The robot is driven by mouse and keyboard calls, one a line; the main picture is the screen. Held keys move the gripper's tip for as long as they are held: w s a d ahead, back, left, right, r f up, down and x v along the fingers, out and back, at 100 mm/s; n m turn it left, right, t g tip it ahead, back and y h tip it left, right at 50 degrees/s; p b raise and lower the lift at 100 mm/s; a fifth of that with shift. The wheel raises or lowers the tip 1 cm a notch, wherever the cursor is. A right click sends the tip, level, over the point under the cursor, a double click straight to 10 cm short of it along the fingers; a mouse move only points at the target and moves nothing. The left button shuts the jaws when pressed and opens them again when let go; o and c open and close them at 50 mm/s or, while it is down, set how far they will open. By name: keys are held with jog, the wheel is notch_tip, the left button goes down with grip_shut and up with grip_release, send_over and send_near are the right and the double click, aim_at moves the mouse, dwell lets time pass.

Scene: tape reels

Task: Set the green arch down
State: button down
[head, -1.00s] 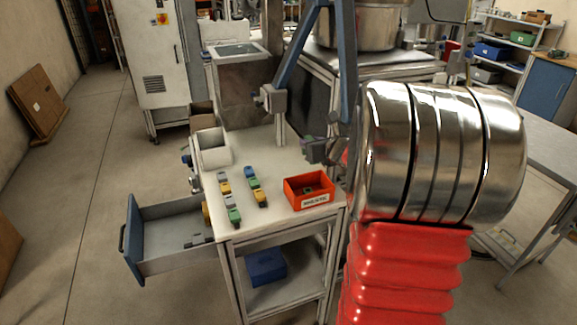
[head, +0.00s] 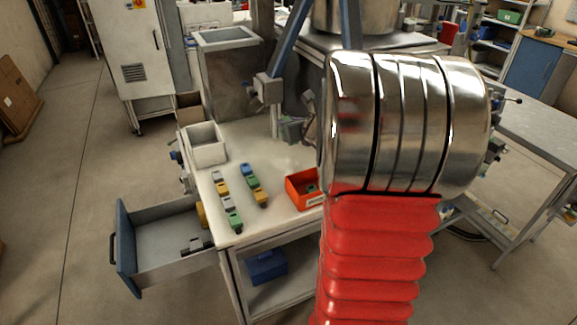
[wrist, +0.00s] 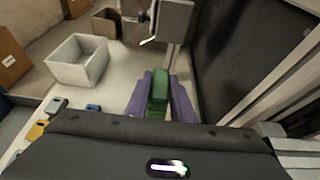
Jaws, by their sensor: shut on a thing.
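The green arch (wrist: 159,92) is between the two purple fingers of my gripper (wrist: 158,98) in the wrist view. The gripper is shut on it. The white worktop (wrist: 112,92) shows beyond and beside the fingers; I cannot tell how high the arch is above it. In the head view my gripper (head: 293,129) is small, over the back right part of the worktop, partly behind a large chrome shape. The arch is barely visible there.
Two rows of coloured blocks (head: 222,190) stand on the worktop. A white bin (head: 206,154) is at the back left. An orange bin (head: 296,193) is at the right, partly hidden. A drawer (head: 150,258) stands open at the left. The worktop's middle is clear.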

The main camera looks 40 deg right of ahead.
jog(key=shift+s+d+f, duration=0.1)
jog(key=shift+s+f, duration=0.05)
jog(key=shift+f, duration=2.95)
jog(key=shift+f, duration=1.9)
jog(key=c, duration=1.6)
grip_release()
jog(key=shift+o, duration=0.3)
jog(key=shift+r, duration=0.1)
